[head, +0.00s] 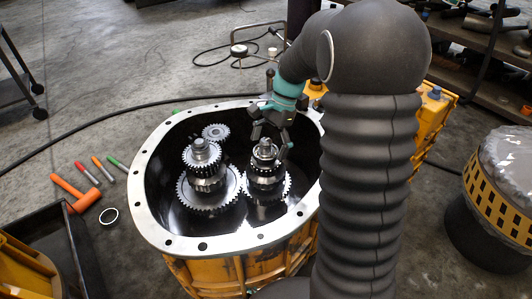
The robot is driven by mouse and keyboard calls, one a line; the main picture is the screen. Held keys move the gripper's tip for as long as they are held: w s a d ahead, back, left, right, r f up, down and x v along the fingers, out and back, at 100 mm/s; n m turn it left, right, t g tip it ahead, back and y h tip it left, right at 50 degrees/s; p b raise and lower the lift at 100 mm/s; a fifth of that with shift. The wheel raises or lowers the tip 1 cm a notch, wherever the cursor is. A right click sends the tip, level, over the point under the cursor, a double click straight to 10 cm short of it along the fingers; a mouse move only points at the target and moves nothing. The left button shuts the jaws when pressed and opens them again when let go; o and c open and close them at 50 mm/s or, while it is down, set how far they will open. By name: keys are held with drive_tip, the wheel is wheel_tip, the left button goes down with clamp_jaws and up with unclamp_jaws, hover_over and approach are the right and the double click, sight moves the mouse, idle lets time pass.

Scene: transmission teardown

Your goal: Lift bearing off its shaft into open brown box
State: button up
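The transmission housing (145,212) is open at the top, with a pale flange rim and yellow sides. Two upright shafts with stacked gears stand inside it. The right shaft (265,144) carries a ring-like part near its top that looks like the bearing (265,156); its edges are small and partly covered. My gripper (269,144) reaches down from behind over this shaft. Its dark fingers are spread apart, one left of the shaft top and one right of it. I cannot tell whether they touch the bearing. I cannot make out an open brown box.
The left shaft (201,150) with its gears stands close beside. A dark tray (75,245) lies at lower left, near an orange hammer (80,195), several markers and a ring (109,215). A black cable crosses the floor behind.

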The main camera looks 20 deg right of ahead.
drive_tip(key=c, duration=1.2)
drive_tip(key=shift+r, duration=0.1)
wheel_tip(320, 180, up, 10)
drive_tip(key=p, duration=0.3)
